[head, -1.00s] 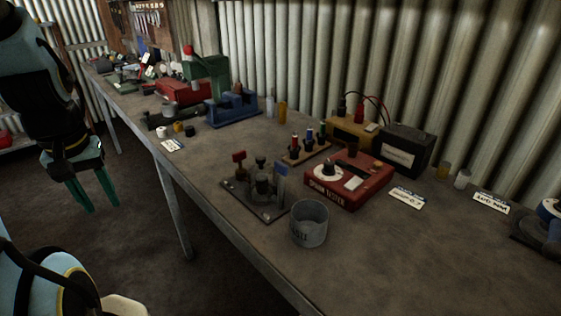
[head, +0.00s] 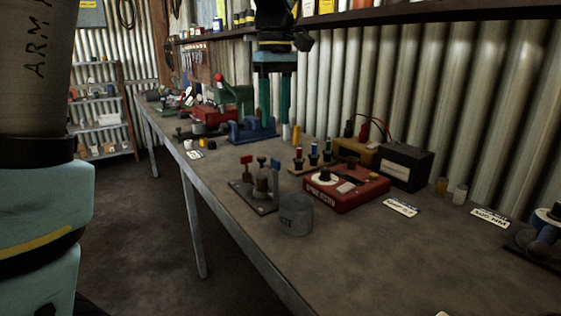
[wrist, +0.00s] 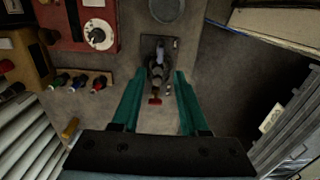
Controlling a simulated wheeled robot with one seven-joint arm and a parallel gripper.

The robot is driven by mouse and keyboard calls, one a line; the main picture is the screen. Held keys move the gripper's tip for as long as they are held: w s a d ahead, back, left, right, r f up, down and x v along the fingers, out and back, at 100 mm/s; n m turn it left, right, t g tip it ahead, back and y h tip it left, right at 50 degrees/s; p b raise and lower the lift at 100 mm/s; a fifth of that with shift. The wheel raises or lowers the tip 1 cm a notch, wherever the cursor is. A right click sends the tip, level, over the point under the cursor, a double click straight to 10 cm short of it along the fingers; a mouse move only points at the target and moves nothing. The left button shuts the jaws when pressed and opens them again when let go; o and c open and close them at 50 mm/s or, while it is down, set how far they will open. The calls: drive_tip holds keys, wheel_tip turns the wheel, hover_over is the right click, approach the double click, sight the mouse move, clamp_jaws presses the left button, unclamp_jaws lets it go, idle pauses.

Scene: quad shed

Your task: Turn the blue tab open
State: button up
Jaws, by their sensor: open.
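The blue tab (head: 276,166) stands upright on the right side of a small dark valve fixture (head: 259,209) on the bench. A red tab (head: 246,160) stands on its left side. In the wrist view the fixture (wrist: 174,43) lies between and beyond the fingers, with the red tab (wrist: 155,101) nearer and the blue tab (wrist: 160,52) farther, partly hard to make out. My gripper (head: 276,125) points down above the bench, open and empty, apart from the fixture. Its green fingers show on both sides in the wrist view (wrist: 157,85).
A grey metal cup (head: 296,216) stands just in front of the fixture. A red tester box (head: 345,192) and a stand of coloured plugs (head: 313,163) are to its right. A blue block (head: 247,132) stands behind.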

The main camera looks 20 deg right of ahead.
sight(276, 159)
wheel_tip(276, 159, down, 10)
drive_tip(key=shift+r+p, duration=0.15)
drive_tip(key=shift+p, duration=0.2)
clamp_jaws()
idle(0.5)
